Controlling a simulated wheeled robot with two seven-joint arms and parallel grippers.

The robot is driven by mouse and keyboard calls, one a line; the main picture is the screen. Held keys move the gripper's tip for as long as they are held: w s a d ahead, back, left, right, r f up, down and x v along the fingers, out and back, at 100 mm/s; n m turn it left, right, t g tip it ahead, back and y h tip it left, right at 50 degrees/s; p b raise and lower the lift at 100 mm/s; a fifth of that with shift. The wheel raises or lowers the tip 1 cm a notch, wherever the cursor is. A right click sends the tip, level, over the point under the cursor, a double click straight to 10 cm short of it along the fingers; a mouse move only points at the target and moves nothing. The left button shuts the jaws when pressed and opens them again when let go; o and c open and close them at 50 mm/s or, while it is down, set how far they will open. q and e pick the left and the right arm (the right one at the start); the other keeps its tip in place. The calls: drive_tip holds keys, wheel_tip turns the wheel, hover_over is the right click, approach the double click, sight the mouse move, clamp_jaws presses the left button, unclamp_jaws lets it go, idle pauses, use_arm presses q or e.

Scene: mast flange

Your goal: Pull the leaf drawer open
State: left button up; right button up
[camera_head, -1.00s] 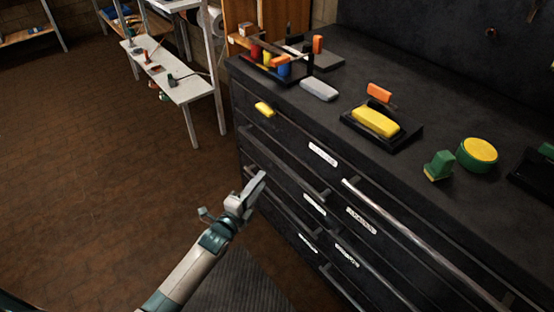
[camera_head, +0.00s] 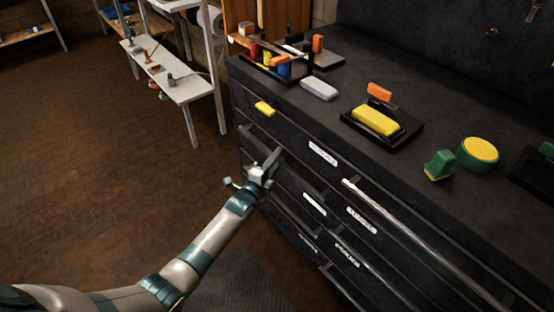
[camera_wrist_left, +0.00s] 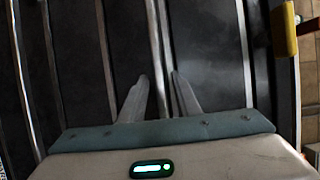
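The dark chest of drawers (camera_head: 300,128) fills the right half of the head view. Its drawers have long bar handles and white labels, such as the upper left label (camera_head: 323,153); I cannot read which one says leaf. My left gripper (camera_head: 270,162) is at the bar handle (camera_head: 312,186) of a left-column drawer, below the yellow tab. In the left wrist view its two fingers (camera_wrist_left: 160,82) stand apart, with a bar handle (camera_wrist_left: 154,40) running between them. Whether they touch the bar is unclear. The drawer fronts look closed. My right gripper is out of view.
On the chest top lie a grey block (camera_head: 318,89), a yellow block in a black tray (camera_head: 375,121), and a green round piece with a yellow top (camera_head: 478,154). A yellow tab (camera_head: 264,108) sticks out at the upper left front. The brown floor (camera_head: 90,170) on the left is clear.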

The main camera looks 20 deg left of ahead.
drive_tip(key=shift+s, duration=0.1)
use_arm(q)
clamp_jaws()
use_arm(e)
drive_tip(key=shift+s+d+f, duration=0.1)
use_arm(q)
drive_tip(key=shift+s+a, duration=0.1)
